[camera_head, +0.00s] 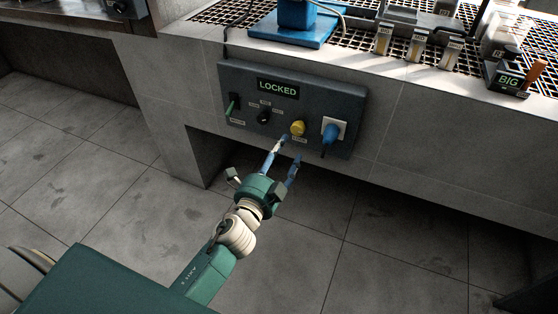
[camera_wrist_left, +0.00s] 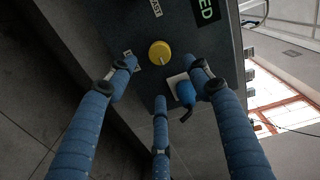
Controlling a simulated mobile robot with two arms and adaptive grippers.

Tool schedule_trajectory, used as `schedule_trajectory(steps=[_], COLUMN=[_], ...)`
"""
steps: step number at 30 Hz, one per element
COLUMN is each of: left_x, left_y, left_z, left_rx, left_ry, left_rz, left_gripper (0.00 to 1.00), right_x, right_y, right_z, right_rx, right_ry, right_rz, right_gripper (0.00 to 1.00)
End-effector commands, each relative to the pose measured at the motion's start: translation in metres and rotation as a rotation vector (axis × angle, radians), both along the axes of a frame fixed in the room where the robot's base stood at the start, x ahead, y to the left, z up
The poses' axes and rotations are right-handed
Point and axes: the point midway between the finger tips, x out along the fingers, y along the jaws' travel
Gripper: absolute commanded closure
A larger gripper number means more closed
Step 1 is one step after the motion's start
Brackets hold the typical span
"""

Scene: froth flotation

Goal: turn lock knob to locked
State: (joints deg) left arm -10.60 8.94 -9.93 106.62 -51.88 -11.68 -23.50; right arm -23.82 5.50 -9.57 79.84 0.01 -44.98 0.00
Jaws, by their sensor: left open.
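A dark control panel (camera_head: 345,98) is set on the front of the grey counter. A sign (camera_head: 278,88) on it reads LOCKED in pale green letters. A round yellow knob (camera_head: 298,128) sits low on the panel, right of a black knob (camera_head: 264,116). I cannot tell which way the yellow knob is turned. My left gripper (camera_head: 289,149) is open and empty, just below and in front of the yellow knob. In the left wrist view the yellow knob (camera_wrist_left: 160,53) shows beyond the spread blue fingers (camera_wrist_left: 164,76), with no visible contact. The right gripper is out of view.
A blue plug (camera_head: 330,132) sits in a white socket right of the yellow knob, close to my fingers. A green lever (camera_head: 233,105) is at the panel's left. Bottles and a block marked BIG (camera_head: 508,79) stand on the counter. The floor below is open.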

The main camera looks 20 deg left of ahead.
Motion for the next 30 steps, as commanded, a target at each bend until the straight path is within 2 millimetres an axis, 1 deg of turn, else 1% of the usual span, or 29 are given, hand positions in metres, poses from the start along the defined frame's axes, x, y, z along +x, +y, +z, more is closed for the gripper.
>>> schedule_trajectory(steps=[1, 3, 8, 25, 26, 28, 29, 30], left_x=[-0.01, -0.02, -0.033, -0.035, -0.035, -0.036, -0.037, -0.04], left_y=[0.001, 0.001, 0.001, 0.001, 0.001, 0.002, 0.002, 0.003], left_z=[0.0, 0.0, 0.001, 0.001, -0.001, -0.01, -0.017, -0.028], left_rx=[-0.001, -0.002, -0.001, -0.005, -0.011, -0.039, -0.061, -0.094], left_ry=[0.001, 0.001, -0.001, 0.005, 0.014, 0.055, 0.084, 0.131], left_rz=[0.001, 0.002, 0.0, 0.0, 0.0, 0.004, 0.006, 0.012], left_gripper=[0.49, 0.49, 0.49, 0.49, 0.49, 0.49, 0.49, 0.49], right_x=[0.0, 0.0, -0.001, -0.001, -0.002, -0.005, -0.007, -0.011], right_y=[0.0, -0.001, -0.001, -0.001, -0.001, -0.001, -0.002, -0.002], right_z=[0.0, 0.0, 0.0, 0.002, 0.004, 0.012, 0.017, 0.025], right_rx=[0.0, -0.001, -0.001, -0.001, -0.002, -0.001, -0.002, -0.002], right_ry=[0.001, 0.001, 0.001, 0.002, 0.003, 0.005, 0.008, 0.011], right_rz=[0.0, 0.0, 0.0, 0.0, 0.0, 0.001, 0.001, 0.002], right_gripper=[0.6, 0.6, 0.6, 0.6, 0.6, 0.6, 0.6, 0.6])
